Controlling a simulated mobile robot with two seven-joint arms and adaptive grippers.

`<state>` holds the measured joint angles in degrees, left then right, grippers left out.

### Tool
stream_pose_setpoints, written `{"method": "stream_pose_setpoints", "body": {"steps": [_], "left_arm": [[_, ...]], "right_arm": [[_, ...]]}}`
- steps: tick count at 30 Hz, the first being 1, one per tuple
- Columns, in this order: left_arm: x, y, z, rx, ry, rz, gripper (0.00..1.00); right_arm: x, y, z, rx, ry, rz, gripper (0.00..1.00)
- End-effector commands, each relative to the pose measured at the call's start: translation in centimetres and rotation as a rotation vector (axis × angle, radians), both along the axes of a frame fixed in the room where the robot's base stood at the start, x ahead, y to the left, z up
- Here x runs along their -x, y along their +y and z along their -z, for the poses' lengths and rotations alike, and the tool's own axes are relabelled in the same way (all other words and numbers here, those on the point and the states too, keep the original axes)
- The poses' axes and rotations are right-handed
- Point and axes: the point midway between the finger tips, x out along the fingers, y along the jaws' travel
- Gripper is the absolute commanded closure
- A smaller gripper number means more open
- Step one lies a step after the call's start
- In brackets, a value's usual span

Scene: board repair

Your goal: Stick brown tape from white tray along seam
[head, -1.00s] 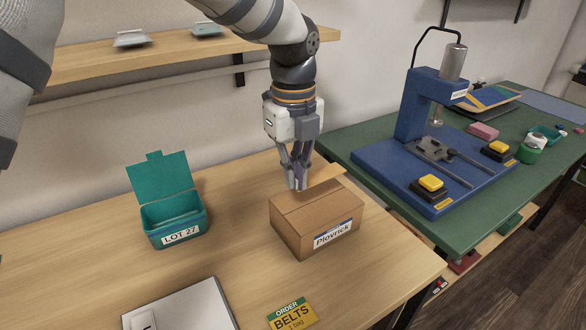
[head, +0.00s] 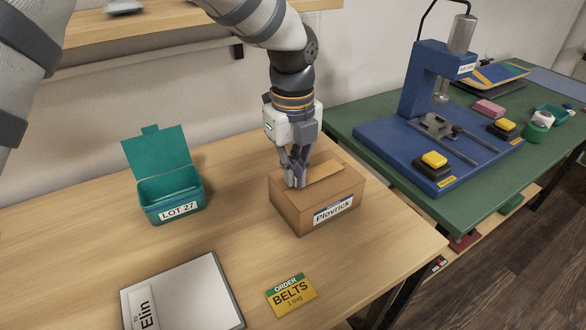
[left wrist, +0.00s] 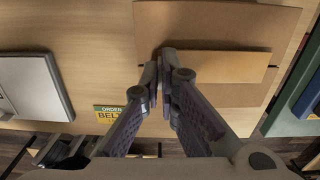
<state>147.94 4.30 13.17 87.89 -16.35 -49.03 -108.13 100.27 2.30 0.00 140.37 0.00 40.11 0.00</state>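A closed cardboard box (head: 335,213) labelled Plovrick stands on the wooden table. My left gripper (head: 294,184) points down over the left part of its top. The fingers are shut on one end of a brown tape strip (head: 326,172), which extends to the right over the box top. In the left wrist view the strip (left wrist: 225,66) runs right from the fingertips (left wrist: 166,58), over the darker box top (left wrist: 215,22). I cannot tell whether the strip touches the box. The seam is mostly hidden. The white tray (head: 205,290) lies at the front left with a label strip reading Elin (head: 142,308).
An open teal box (head: 172,196) marked LOT 27 stands left of the carton. A BELTS order card (head: 291,294) lies in front. A green bench (head: 460,205) with a blue press (head: 419,100) stands at the right. Bare table lies between tray and carton.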

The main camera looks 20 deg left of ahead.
Motion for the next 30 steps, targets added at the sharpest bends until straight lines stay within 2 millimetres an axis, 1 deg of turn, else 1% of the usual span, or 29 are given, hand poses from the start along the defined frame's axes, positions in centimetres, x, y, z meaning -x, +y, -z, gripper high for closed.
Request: {"method": "stream_pose_setpoints", "body": {"steps": [26,27,30], "left_arm": [[0.0,0.0,0.54,0.0,0.0,-0.001,1.0],[0.0,0.0,0.54,0.0,0.0,0.0,0.91],[0.0,0.0,0.54,0.0,0.0,0.0,0.72]], "right_arm": [[0.04,0.0,0.03,0.0,0.001,0.0,1.0],[0.04,0.0,0.03,0.0,0.001,0.0,1.0],[0.04,0.0,0.03,0.0,0.001,0.0,1.0]]}}
